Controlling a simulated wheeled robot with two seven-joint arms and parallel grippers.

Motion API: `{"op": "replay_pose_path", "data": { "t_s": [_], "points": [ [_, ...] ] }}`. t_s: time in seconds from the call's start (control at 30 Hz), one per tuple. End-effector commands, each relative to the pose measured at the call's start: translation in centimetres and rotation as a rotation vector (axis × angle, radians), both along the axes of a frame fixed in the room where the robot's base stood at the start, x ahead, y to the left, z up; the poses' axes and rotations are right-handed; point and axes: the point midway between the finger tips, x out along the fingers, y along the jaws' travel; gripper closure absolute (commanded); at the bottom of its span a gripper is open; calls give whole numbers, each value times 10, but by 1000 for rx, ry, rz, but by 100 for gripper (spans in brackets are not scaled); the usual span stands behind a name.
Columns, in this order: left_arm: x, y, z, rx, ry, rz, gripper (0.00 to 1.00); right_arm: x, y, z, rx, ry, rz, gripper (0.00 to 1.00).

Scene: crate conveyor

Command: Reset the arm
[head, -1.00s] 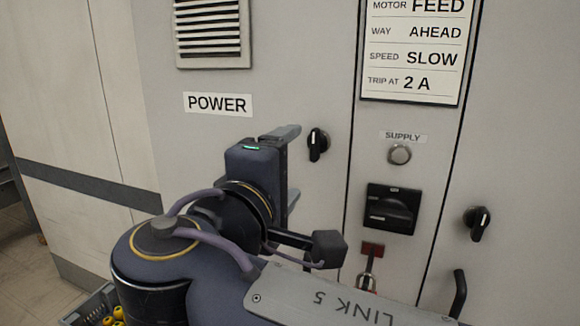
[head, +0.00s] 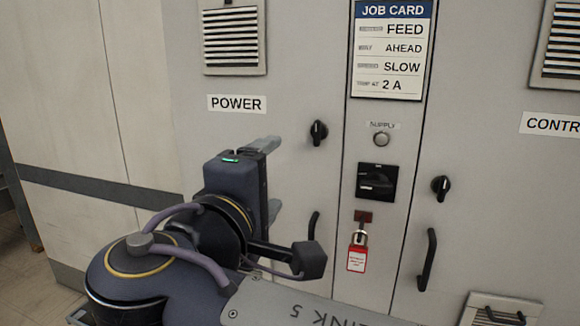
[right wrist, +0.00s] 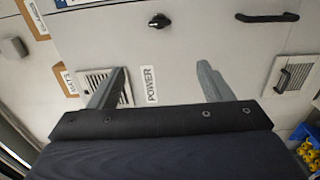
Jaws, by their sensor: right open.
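My right arm reaches in from the bottom of the head view, with its dark wrist in front of the cabinet. My right gripper (head: 270,178) is open and empty, with its grey fingers pointing toward the cabinet's left door. In the right wrist view the two fingers (right wrist: 162,82) stand wide apart with nothing between them. The POWER label (right wrist: 150,85) shows between them, and it also shows in the head view (head: 236,103), above the gripper. No contact with the cabinet can be seen. My left gripper is out of view.
The grey cabinet carries a job card (head: 390,50), a black supply switch (head: 377,182) and a red lockout tag with padlock (head: 357,258). Door knobs (head: 318,132) and handles (head: 427,260) stick out. A blue crate of yellow parts (right wrist: 306,150) shows at the right wrist view's edge.

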Motion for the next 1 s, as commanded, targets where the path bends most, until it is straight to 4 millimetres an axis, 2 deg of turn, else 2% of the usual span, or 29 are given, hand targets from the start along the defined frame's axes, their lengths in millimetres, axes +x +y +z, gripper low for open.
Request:
{"op": "replay_pose_path", "data": {
  "t_s": [0.37, 0.57, 0.77, 0.83, 0.93, 1.0],
  "points": [
    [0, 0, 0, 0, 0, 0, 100, 22, -45, -33, 58, 136, -34, 27],
    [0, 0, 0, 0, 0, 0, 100, 33, -87, -67, 130, 261, -66, 27],
    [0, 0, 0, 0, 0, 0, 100, 32, -150, -124, 279, 447, -124, 27],
    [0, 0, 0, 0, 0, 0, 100, 24, -180, -153, 373, 534, -158, 27],
    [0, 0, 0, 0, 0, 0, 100, -5, -224, -206, 579, 674, -226, 27],
    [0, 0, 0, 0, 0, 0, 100, -35, -247, -244, 772, 760, -282, 27]
  ]
}}
